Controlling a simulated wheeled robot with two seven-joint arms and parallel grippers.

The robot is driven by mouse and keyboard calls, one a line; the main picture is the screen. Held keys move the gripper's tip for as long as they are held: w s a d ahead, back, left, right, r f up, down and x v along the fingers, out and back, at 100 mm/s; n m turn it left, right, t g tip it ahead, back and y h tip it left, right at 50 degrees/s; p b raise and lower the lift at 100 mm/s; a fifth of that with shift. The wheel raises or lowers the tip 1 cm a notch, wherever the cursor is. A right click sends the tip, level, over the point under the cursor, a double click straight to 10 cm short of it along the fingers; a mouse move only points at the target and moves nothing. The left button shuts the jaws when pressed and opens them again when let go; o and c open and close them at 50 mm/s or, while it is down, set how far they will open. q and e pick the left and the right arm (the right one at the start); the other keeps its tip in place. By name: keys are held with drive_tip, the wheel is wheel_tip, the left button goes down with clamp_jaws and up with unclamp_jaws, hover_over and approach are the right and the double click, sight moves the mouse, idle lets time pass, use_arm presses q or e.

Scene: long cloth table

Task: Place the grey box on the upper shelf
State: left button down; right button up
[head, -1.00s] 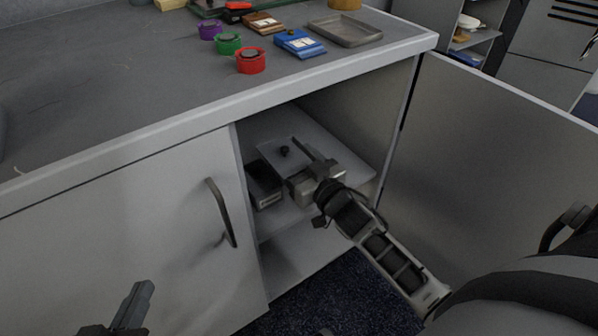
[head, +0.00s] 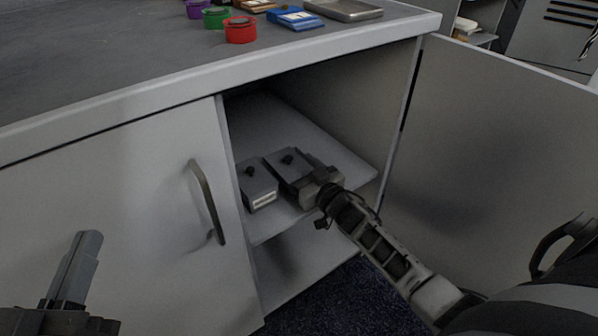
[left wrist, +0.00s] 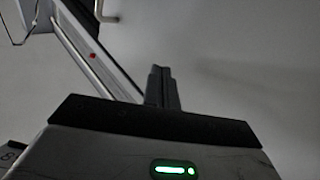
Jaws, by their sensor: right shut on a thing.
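The grey box (head: 284,166), with a dark knob on its top, is inside the open cabinet at the level of the upper shelf (head: 325,150). My right gripper (head: 308,188) is shut on its near end. The box looks level and low over the shelf; its underside is hidden, so I cannot tell whether it touches. A second grey box (head: 256,184), with a knob and a pale label, stands on the shelf just to its left. My left gripper (head: 78,265) is empty outside the left door, its fingers together; they also show in the left wrist view (left wrist: 162,88).
The closed left door (head: 120,220) has a curved handle (head: 205,200). The open right door (head: 500,165) stands beside my right arm. The shelf behind and to the right of the boxes is clear. Containers (head: 240,30) and a metal tray (head: 345,9) are on the countertop.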

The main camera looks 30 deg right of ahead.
drive_tip(key=shift+r, duration=0.1)
use_arm(q)
drive_tip(key=shift+r, duration=0.2)
use_arm(e)
drive_tip(key=o, duration=1.1)
drive_tip(key=shift+s, duration=0.1)
drive_tip(key=s+p, duration=0.1)
drive_tip(key=s, duration=0.1)
drive_tip(key=s+p, duration=0.1)
drive_tip(key=s, duration=0.1)
drive_tip(key=s+p, duration=0.1)
drive_tip(key=s, duration=0.1)
drive_tip(key=shift+s+d+r, duration=0.1)
drive_tip(key=shift+s+d, duration=0.15)
use_arm(q)
drive_tip(key=shift+s+d+f+n+g+y+p, duration=0.1)
drive_tip(key=shift+s+f+n+g+y+p, duration=0.2)
drive_tip(key=shift+f+g, duration=0.4)
drive_tip(key=shift+s+d+f+n+g+y+p, duration=0.1)
drive_tip(key=shift+s+f+n+g+y, duration=0.3)
drive_tip(key=shift+f, duration=0.5)
drive_tip(key=shift+s+f+n+g+y+p, duration=0.2)
drive_tip(key=shift+s+f+n+g, duration=0.25)
drive_tip(key=shift+f, duration=0.35)
use_arm(e)
drive_tip(key=shift+s+d, duration=0.2)
drive_tip(key=shift+s, duration=2.45)
use_arm(q)
drive_tip(key=shift+w, duration=0.1)
